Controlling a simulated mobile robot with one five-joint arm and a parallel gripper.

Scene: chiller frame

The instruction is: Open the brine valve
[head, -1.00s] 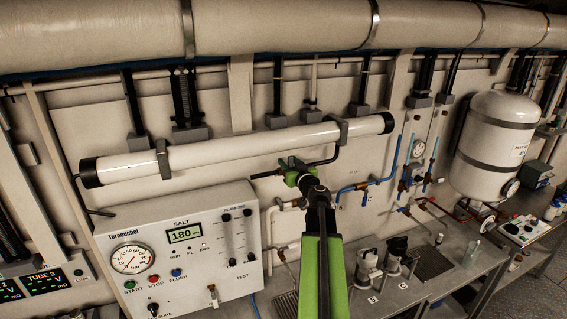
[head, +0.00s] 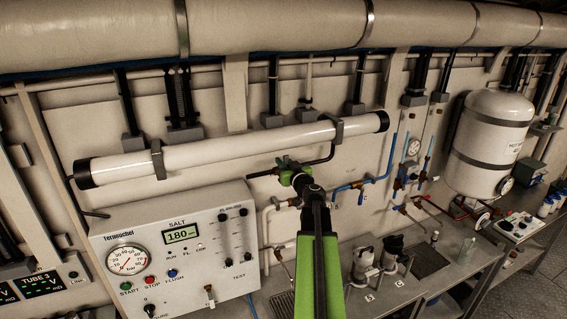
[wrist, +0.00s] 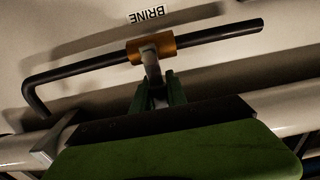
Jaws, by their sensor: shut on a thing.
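The brine valve has a brass body (wrist: 152,49) on a black pipe (wrist: 75,72), below an upside-down BRINE label (wrist: 147,15) in the wrist view. Its grey lever (wrist: 151,68) reaches from the brass body toward my gripper. My gripper (wrist: 155,92), with green fingers, is shut on the lever's end. In the head view my gripper (head: 289,172) is at the pipe under the right part of the long white tube. There my gripper and arm hide most of the valve, so the lever's angle is hard to tell.
A white salt control panel (head: 190,250) is at the lower left. The long white tube (head: 235,147) with clamps runs just above my gripper. Blue-handled pipework (head: 365,182) is to the right. Pumps (head: 377,258) stand on the bench below, and a white tank (head: 487,143) is at the far right.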

